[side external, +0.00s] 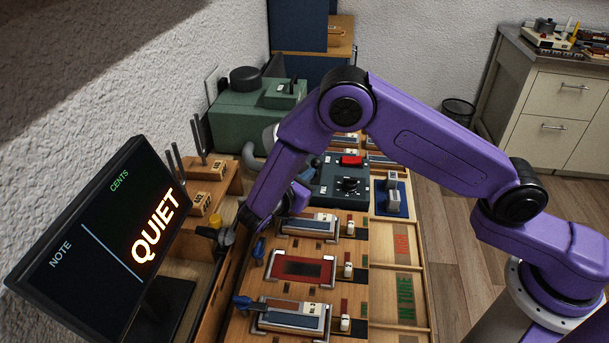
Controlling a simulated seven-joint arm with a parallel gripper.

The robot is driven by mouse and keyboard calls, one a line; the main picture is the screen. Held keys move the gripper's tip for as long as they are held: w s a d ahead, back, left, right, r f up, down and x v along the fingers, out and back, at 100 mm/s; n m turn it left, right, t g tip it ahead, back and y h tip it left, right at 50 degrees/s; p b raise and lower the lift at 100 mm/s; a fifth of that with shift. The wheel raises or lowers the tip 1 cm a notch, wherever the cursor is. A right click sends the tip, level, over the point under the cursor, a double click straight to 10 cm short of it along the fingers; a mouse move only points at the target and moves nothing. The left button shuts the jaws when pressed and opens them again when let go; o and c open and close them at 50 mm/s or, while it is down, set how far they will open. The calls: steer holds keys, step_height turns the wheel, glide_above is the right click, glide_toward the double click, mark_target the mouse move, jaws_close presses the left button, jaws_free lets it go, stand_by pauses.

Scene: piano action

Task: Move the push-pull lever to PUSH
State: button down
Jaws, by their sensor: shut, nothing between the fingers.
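My gripper (226,238) is small and dark in the side external view, at the lower end of my purple arm. It is shut and empty, close to the wooden ledge between the screen and the bench. I cannot tell whether it touches anything. A dark control box (329,202) stands on the bench behind my arm, with a red switch (351,160) and a black knob (349,184) on top. Its labels are too small to read. I cannot make out which part is the push-pull lever; my arm hides part of this area.
A screen (105,235) reading QUIET stands at the left. Tuning forks (203,140) stand on wooden blocks behind my gripper. Framed trays (303,268) and blue-handled tools (243,302) lie on the bench in front. A green machine (240,115) is at the back.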

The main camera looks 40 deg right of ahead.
steer(key=shift+r, duration=0.1)
steer(key=shift+w+d+r+n+g+y, duration=0.15)
steer(key=shift+w+d+r+g+y, duration=0.05)
steer(key=shift+g+y, duration=0.2)
steer(key=shift+w+d+r+n+g+y, duration=0.2)
steer(key=shift+g+y, duration=0.1)
steer(key=shift+y, duration=0.2)
steer(key=shift+w+d+r+g+y, duration=0.7)
steer(key=shift+w+d+r+y, duration=0.1)
steer(key=shift+w+d, duration=0.1)
steer(key=shift+w+d+r+n+g+y, duration=0.1)
steer(key=shift+w+d+n+g+y, duration=0.3)
steer(key=shift+y, duration=0.3)
steer(key=shift+r, duration=0.2)
steer(key=shift+r, duration=0.65)
steer(key=a+r, duration=0.5)
steer(key=r, duration=0.3)
steer(key=shift+s+r, duration=0.25)
steer(key=shift+s, duration=0.1)
